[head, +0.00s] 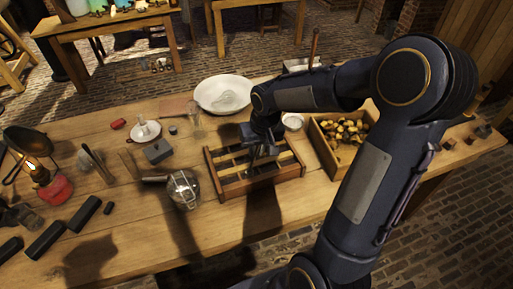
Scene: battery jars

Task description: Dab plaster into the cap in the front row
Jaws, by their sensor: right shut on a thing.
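A low wooden rack (238,189) with several slots stands at the middle of the bench. My right gripper (262,148) is over the rack and points down into it. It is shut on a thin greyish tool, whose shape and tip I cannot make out. The gripper and the rack's bars hide most of what is inside, and I cannot pick out the front-row cap. A wide white dish (208,97) behind the rack holds a pale mass that looks like plaster. My left gripper is not in view.
A wooden box of brass-coloured pieces (345,132) stands right of the rack. A caged glass globe (184,189) and a grey block (158,151) stand to its left. A lit lamp (41,172) and several dark bars (46,240) lie further left. The bench front before the rack is clear.

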